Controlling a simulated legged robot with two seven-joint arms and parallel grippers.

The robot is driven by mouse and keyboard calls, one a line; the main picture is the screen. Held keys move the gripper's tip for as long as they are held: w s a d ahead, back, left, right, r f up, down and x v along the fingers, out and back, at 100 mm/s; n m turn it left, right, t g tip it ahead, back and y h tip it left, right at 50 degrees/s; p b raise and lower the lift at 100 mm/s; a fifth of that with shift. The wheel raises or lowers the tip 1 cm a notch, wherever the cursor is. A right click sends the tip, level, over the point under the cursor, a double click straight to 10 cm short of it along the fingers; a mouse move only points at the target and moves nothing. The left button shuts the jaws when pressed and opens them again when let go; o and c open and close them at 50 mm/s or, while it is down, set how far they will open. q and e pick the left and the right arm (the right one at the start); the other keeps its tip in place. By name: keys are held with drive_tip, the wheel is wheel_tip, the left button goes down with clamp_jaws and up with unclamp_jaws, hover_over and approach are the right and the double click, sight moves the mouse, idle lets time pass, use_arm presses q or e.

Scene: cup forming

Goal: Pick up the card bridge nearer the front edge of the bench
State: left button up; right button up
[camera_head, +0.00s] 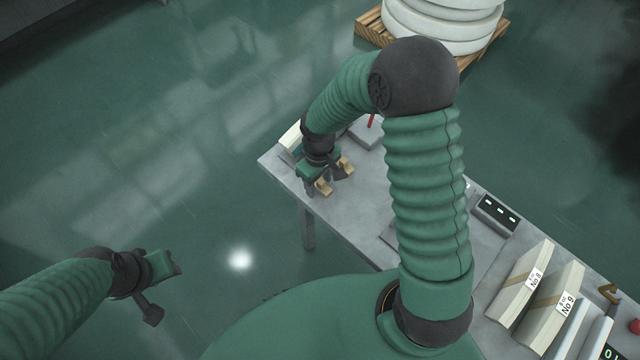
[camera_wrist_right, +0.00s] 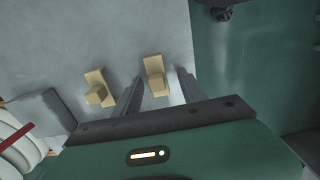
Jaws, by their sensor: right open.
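Two small tan card bridges lie on the grey bench (camera_head: 345,207). The one nearer the front edge (camera_head: 323,187) is also in the right wrist view (camera_wrist_right: 156,75), close to the bench edge. The other bridge (camera_head: 346,163) lies farther in and shows at left in the wrist view (camera_wrist_right: 100,88). My right gripper (camera_head: 325,179) is over the front bridge. In the wrist view its open fingers (camera_wrist_right: 158,78) stand on either side of that bridge, with nothing gripped. My left gripper (camera_head: 173,264) is off the bench over the floor, its jaws unclear.
Cream card stacks labelled No 8 (camera_head: 520,283) and No 9 (camera_head: 552,305) lie at the bench's right. A dark box with white marks (camera_head: 495,214) sits behind them. A white stack (camera_head: 440,22) rests on a wooden pallet. My right arm hides the middle of the bench.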

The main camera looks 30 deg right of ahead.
drive_tip(key=shift+d, duration=0.2)
drive_tip(key=c, duration=0.8)
clamp_jaws()
drive_tip(key=shift+a, duration=0.1)
drive_tip(key=shift+r, duration=0.15)
